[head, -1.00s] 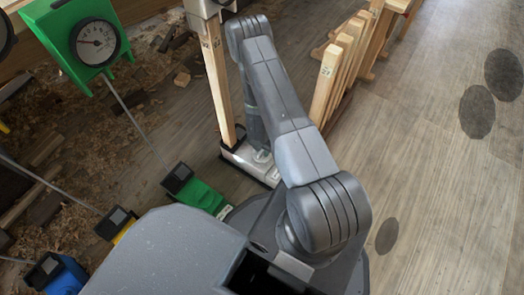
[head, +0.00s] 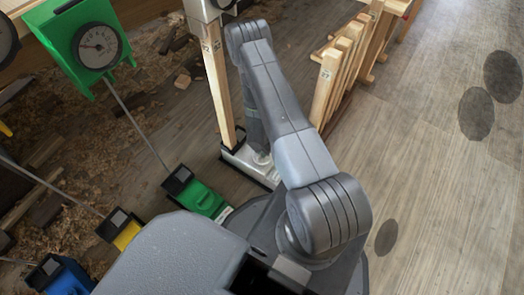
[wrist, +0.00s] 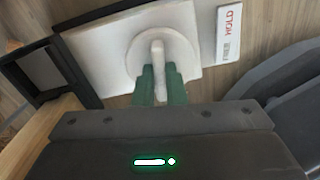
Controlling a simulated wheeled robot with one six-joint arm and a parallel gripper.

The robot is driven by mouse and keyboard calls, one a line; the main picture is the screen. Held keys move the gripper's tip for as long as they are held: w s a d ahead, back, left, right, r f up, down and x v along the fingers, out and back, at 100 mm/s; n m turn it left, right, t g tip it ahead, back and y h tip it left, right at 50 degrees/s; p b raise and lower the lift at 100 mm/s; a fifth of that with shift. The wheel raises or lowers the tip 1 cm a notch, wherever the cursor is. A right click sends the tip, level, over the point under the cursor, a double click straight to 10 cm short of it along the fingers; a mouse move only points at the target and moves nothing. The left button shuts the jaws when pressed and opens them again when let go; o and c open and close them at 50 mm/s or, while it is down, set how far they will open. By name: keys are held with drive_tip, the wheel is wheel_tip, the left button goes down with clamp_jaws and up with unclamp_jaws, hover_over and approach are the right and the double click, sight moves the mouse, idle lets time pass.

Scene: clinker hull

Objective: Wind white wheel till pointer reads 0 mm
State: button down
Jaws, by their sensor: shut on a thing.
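The white wheel (wrist: 163,45) shows in the wrist view as a round disc with a raised white grip bar across its middle, on a white base plate (wrist: 110,50). My gripper (wrist: 160,82) has its two green fingers on either side of that bar and is shut on it. In the head view the white base (head: 250,165) stands on the floor at the foot of a wooden post, partly behind my arm. My arm hides the wheel there. A white housing (head: 205,8) at the post's top is cut off, and no pointer on it shows.
A label reading FREE and HOLD (wrist: 230,33) sits beside the wheel. A green dial gauge (head: 98,47) hangs at the left, linked by a rod to a green base (head: 203,200). Yellow (head: 122,232) and blue (head: 62,272) bases stand nearby. Open floor lies right.

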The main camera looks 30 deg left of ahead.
drive_tip(key=m+p, duration=0.1)
drive_tip(key=m, duration=0.4)
drive_tip(key=shift+m+p, duration=0.3)
drive_tip(key=shift+p, duration=0.05)
drive_tip(key=m, duration=0.5)
drive_tip(key=shift+p, duration=0.3)
drive_tip(key=c, duration=1.5)
unclamp_jaws()
wheel_tip(320, 180, up, 14)
drive_tip(key=p, duration=0.7)
drive_tip(key=shift+f, duration=0.1)
